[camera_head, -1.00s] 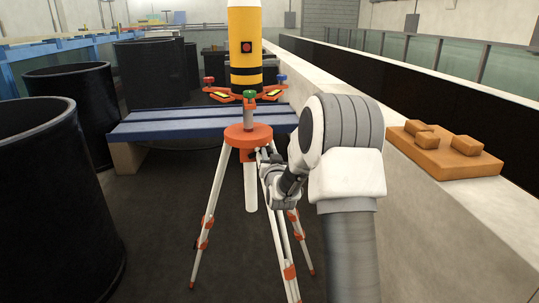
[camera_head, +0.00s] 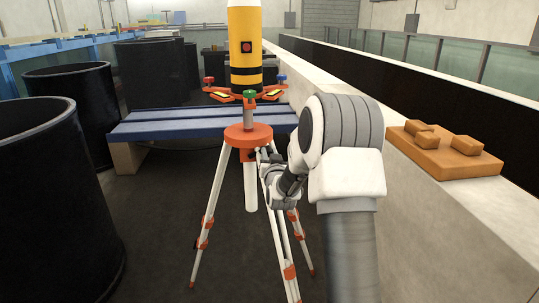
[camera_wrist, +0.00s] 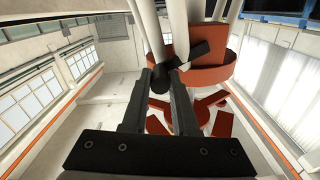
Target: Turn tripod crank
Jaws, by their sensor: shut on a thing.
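The tripod (camera_head: 248,134) stands upright on the dark floor, with white legs, orange clamps and an orange hub. A yellow cylindrical instrument (camera_head: 245,45) with black bands sits on top of it. My gripper (camera_head: 264,156) is at the hub's right side, partly hidden by my own wrist. In the wrist view the black crank (camera_wrist: 188,55) sticks out beside the orange hub. Its dark round knob (camera_wrist: 159,79) is between the tips of my gripper's two fingers (camera_wrist: 160,76), which are shut on it. The crank is barely visible in the head view.
A blue bench (camera_head: 165,123) stands close behind the tripod. Large black tubs (camera_head: 45,200) fill the left side. A pale wall ledge (camera_head: 430,205) runs along the right, with an orange block board (camera_head: 445,155) on it. Bare floor lies left of the tripod.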

